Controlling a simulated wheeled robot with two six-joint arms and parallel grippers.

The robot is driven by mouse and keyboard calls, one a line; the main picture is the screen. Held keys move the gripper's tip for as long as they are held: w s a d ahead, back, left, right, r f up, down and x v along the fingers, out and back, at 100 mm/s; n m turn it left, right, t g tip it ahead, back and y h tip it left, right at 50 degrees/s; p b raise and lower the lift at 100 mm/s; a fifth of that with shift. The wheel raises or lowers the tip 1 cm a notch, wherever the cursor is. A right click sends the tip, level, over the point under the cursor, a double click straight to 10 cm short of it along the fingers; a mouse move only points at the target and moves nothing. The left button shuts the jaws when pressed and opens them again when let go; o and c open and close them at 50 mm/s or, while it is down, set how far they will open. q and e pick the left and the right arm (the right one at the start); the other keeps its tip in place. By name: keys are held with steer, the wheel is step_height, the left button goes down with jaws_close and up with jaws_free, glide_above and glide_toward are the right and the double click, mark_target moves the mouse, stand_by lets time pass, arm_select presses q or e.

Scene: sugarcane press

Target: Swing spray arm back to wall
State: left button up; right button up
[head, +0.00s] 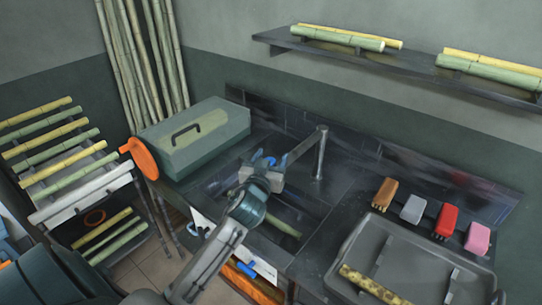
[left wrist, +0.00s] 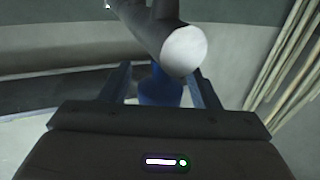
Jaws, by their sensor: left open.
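The spray arm (head: 305,146) is a grey bar that reaches left from an upright post (head: 321,155) over the dark sink. A blue part (head: 268,160) shows at its free end, beside my left gripper (head: 263,169). In the left wrist view, the arm's pale round end (left wrist: 185,50) is close in front of my left gripper (left wrist: 160,88). The blue part (left wrist: 160,87) hangs below that end, between the two open fingers. I cannot tell whether the fingers touch it. My right gripper is not in view.
A green toolbox (head: 190,140) stands left of the sink. A grey tray (head: 420,262) with a cane piece and several coloured brushes (head: 446,219) lie at the right. A wall shelf (head: 400,67) holds cane. The tiled back wall (head: 290,118) is behind the sink.

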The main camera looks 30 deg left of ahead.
arm_select(q)
steer(key=c, duration=1.2)
jaws_close()
steer(key=shift+a, duration=0.1)
